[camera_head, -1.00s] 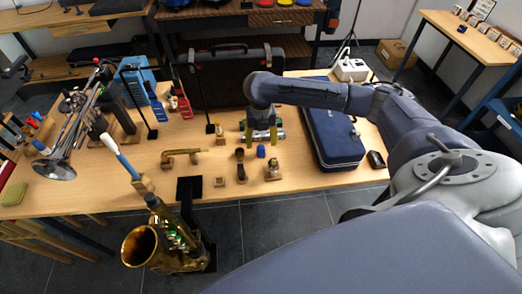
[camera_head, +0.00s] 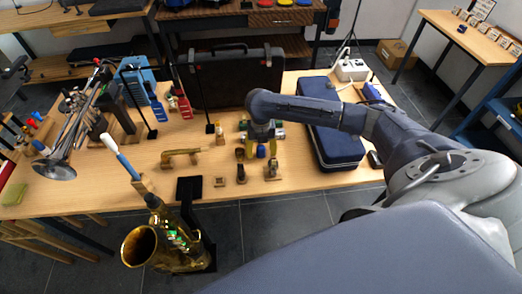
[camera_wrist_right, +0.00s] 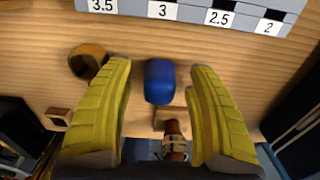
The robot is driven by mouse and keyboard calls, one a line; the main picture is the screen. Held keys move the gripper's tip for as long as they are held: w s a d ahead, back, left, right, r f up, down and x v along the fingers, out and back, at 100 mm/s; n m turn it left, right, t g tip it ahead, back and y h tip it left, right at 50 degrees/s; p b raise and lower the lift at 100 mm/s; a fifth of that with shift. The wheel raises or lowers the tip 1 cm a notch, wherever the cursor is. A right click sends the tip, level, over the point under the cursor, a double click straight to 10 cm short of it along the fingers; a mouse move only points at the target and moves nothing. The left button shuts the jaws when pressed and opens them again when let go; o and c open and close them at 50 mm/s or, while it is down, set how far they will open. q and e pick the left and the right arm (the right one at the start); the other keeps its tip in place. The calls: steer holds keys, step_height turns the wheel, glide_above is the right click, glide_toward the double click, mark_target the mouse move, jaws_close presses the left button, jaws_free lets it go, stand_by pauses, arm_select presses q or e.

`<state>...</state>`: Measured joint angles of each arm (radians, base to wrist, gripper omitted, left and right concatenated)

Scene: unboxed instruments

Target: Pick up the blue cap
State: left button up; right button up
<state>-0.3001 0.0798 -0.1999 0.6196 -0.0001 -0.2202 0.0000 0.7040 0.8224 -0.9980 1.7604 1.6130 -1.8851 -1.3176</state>
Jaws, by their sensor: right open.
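The blue cap (camera_head: 261,151) sits on the wooden table (camera_head: 330,181), right of centre among small brass parts. In the right wrist view the blue cap (camera_wrist_right: 160,82) lies between the two yellow fingers of my right gripper (camera_wrist_right: 163,95), with a gap on each side. My right gripper (camera_head: 261,140) is open and reaches down from above at the cap, its fingers partly hiding the cap's surroundings in the head view. My left gripper is not in view.
Mouthpiece-like pieces (camera_head: 240,154) and a small holder (camera_head: 271,169) stand close to the cap. A numbered grey strip (camera_wrist_right: 190,12) lies near the cap.

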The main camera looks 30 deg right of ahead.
steer(key=c, duration=0.9)
steer(key=shift+c, duration=0.2)
